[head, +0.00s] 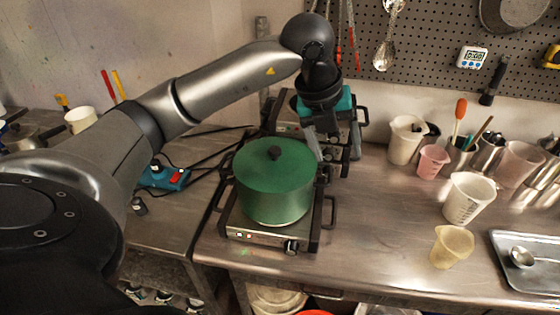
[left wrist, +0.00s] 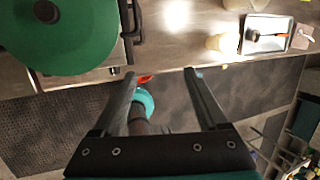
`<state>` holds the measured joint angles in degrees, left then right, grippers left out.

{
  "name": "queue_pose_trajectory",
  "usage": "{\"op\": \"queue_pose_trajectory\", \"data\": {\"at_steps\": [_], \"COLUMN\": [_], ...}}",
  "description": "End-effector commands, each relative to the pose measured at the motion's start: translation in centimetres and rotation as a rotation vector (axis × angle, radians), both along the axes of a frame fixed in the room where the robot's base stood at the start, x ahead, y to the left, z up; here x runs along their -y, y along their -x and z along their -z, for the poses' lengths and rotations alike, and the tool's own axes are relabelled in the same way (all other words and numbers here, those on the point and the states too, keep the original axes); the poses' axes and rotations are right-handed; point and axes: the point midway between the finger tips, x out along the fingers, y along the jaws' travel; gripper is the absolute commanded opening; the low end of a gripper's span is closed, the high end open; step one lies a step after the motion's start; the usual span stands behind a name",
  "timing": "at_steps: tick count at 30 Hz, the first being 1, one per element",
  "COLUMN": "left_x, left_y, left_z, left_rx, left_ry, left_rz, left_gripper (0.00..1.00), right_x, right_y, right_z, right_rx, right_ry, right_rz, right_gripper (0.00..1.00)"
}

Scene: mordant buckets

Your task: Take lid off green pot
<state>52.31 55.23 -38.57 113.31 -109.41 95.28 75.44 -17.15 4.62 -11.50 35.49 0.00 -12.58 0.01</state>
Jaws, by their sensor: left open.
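The green pot (head: 275,208) stands on a hot plate on the metal bench in the head view. Its flat green lid (head: 255,172) is on it, with a dark round knob (head: 274,153) in the middle. The lid and knob (left wrist: 46,11) also show at the upper left of the left wrist view, cut off by the edge. My left gripper (head: 335,152) is open and empty, pointing down just right of the pot in the head view, apart from the knob. Its two spread fingers (left wrist: 161,73) show in the left wrist view with nothing gripped. My right gripper is not in view.
The hot plate (head: 262,237) has handles at its sides. A second burner (head: 288,125) stands behind, partly hidden by my gripper. Beakers (head: 470,197), a small yellowish cup (head: 452,247) and a metal tray (head: 510,275) are at the right. The bench between pot and cups is clear.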

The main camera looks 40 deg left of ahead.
Motion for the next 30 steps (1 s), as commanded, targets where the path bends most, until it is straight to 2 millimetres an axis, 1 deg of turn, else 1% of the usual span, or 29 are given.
{"op": "queue_pose_trajectory", "data": {"at_steps": [1, 3, 6, 9, 11, 13, 17, 24, 27, 30], "left_x": [-3.1, -6.5, -9.8, -11.7, -12.3, -12.6, -13.1, -14.6, -15.0, -15.2], "left_y": [-0.1, 0.1, 0.7, 1.2, 1.4, 1.3, 0.9, -0.2, -0.6, -0.8], "left_z": [-0.9, -2.0, -3.3, -4.0, -3.9, -3.4, -1.3, 2.7, 4.0, 4.7], "left_rx": [-0.007, -0.020, -0.034, -0.042, -0.047, -0.048, -0.054, -0.054, -0.052, -0.049], "left_ry": [-0.090, -0.190, -0.286, -0.339, -0.353, -0.359, -0.357, -0.360, -0.357, -0.358], "left_rz": [-0.086, -0.193, -0.311, -0.382, -0.402, -0.410, -0.408, -0.407, -0.406, -0.405], "left_gripper": [0.76, 0.76, 0.76, 0.76, 0.76, 0.76, 0.76, 0.76, 0.76, 0.76], "right_x": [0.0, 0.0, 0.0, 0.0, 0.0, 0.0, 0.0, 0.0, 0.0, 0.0], "right_y": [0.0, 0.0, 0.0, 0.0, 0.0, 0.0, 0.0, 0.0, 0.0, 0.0], "right_z": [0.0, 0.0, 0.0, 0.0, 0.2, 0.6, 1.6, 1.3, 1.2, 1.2], "right_rx": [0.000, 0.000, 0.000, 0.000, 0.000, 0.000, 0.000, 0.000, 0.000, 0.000], "right_ry": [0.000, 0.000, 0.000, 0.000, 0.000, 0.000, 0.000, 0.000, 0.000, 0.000], "right_rz": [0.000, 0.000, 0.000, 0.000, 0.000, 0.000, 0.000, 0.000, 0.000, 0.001], "right_gripper": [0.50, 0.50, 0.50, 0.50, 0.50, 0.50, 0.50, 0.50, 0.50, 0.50]}}
